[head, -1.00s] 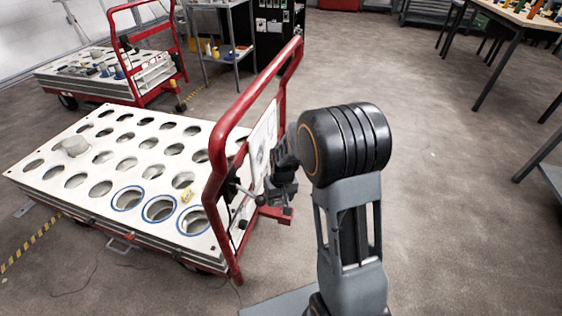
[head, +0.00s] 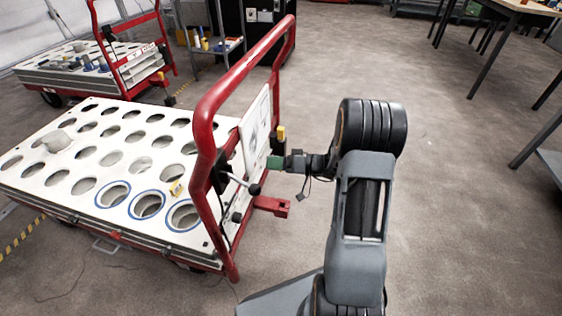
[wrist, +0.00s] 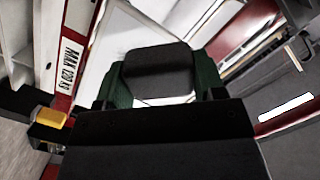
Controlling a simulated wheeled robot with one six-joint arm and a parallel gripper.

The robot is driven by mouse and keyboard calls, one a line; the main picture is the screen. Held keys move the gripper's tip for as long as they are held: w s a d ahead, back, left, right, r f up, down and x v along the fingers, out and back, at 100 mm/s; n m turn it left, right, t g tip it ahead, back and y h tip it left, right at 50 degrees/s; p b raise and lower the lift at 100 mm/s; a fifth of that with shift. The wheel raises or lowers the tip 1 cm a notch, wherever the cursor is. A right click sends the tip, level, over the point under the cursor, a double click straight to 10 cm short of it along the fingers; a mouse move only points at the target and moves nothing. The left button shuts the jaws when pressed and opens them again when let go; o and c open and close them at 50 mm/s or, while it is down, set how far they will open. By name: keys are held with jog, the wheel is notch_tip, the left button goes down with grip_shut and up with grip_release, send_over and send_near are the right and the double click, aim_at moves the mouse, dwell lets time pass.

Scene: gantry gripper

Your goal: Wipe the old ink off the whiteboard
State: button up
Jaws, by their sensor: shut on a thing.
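The whiteboard (head: 248,125) is a white panel mounted upright at the red handle frame of the near cart, seen at a steep angle. Faint grey marks show on it in the head view, partly hidden by the red tube. My gripper (head: 279,162) is at the board's right side, pointing left toward its face. It is shut on a green block (head: 273,162), which I take for the eraser. In the wrist view the eraser (wrist: 121,88) shows green at both sides of a dark middle, with the whiteboard (wrist: 95,60) behind it. I cannot tell whether it touches the board.
The red handle frame (head: 205,120) rises just left of the board. A yellow-and-black part (head: 281,132) stands close above my gripper. A black-knobbed lever (head: 250,188) and a red bracket (head: 271,206) are below. Open floor lies to the right.

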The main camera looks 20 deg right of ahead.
aim_at(249, 151)
jog(key=shift+w+d+r+m+t, duration=0.55)
jog(key=shift+w+d+m+t, duration=0.15)
jog(key=shift+t, duration=0.3)
jog(key=shift+p+x, duration=0.7)
jog(key=shift+x, duration=1.85)
jog(key=shift+f, duration=0.1)
jog(key=shift+b+x, duration=0.5)
jog(key=shift+x, duration=0.5)
